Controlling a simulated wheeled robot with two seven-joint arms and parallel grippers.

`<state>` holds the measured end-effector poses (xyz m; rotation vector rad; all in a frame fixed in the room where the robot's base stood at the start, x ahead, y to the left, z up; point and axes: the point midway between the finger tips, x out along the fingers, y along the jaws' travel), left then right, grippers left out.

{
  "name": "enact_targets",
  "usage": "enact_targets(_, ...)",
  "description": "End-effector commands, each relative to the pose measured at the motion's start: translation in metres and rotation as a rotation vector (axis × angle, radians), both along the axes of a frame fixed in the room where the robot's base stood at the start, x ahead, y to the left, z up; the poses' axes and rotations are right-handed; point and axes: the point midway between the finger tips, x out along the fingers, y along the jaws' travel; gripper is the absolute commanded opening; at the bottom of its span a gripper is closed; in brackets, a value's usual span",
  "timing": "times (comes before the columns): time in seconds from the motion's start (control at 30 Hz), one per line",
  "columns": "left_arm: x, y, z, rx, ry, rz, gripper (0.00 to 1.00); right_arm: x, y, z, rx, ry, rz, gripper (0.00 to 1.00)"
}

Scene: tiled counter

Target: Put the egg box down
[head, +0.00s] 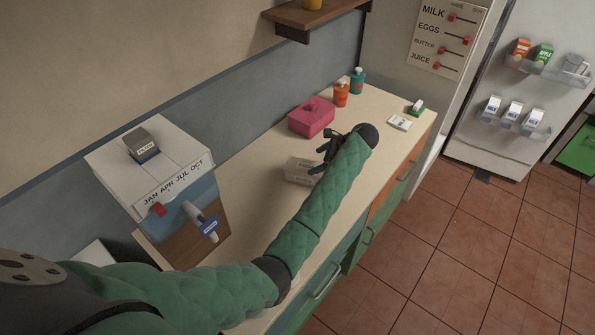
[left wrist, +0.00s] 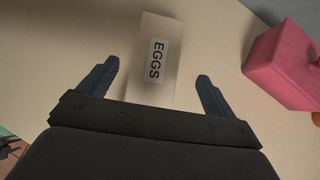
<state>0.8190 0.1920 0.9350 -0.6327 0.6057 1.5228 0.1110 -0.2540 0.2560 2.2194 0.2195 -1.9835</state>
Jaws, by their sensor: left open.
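The egg box (head: 299,170) is a pale beige box on the counter (head: 258,168). It also shows in the left wrist view (left wrist: 150,85), with a white label reading EGGS. My left gripper (head: 318,164) is just beside and above the box in the head view. In the left wrist view the two dark fingers of my left gripper (left wrist: 157,84) are spread wide, one on each side of the box, with gaps between them and it. The near end of the box is hidden behind the gripper body. My right gripper is not in view.
A pink box (head: 312,117) stands behind the gripper, with an orange bottle (head: 341,94) and a teal bottle (head: 357,80) beyond. A white water-filter dispenser (head: 150,158) stands at the left. Small items lie at the counter's far end. The open fridge (head: 520,95) is at the right.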

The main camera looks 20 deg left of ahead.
Motion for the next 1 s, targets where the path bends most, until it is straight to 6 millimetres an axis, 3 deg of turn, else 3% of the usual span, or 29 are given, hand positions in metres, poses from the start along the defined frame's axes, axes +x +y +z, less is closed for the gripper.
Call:
enact_targets(0.3,-0.002,0.018,-0.016,0.000,0.001,0.000,0.91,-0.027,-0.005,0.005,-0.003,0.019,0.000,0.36)
enact_targets(0.7,-0.007,0.046,-0.044,0.001,0.002,0.001,0.91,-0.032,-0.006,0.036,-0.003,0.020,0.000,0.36)
enact_targets(1.0,-0.007,0.052,-0.054,0.000,0.000,0.000,0.91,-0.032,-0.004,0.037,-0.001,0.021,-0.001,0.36)
